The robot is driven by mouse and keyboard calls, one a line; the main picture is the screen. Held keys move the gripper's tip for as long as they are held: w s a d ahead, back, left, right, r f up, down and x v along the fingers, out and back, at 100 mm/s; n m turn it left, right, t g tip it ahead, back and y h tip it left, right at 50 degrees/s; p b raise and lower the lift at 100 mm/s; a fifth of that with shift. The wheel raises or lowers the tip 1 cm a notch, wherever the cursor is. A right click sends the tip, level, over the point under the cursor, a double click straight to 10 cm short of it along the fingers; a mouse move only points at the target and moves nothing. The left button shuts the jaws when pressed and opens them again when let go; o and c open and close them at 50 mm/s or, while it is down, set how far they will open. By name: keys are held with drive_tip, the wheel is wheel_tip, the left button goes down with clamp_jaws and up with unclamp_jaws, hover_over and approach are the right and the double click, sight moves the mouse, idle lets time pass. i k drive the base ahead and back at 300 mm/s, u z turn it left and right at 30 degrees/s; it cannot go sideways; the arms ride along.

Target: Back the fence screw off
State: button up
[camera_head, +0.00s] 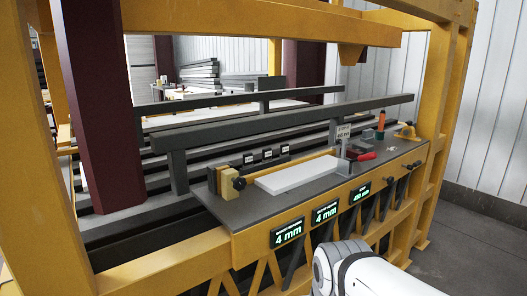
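A long wooden fence bar (290,167) lies on the dark bench top behind a white board (298,175). A black knob (239,183) sits at its left end, beside a yellow block (227,180). Two more dark knobs, one (391,180) and another (415,165), stick out of the front edge at the right. No label shows which knob is the fence screw. My white arm rises from the bottom edge, well in front of and below the bench top, apart from the knobs. My gripper is not in view.
The bench (240,215) carries front displays, two reading 4 mm and a third (360,193) apparently 450 mm. A red-handled clamp (362,156), an orange-handled tool (381,122) and a small sign (343,132) stand at the right. A dark rail (290,119) runs above the back.

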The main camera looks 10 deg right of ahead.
sight(239, 183)
drive_tip(key=z, duration=2.5)
drive_tip(key=k, duration=0.85)
drive_tip(key=u, duration=1.9)
drive_tip(key=i, duration=1)
drive_tip(key=u, duration=0.05)
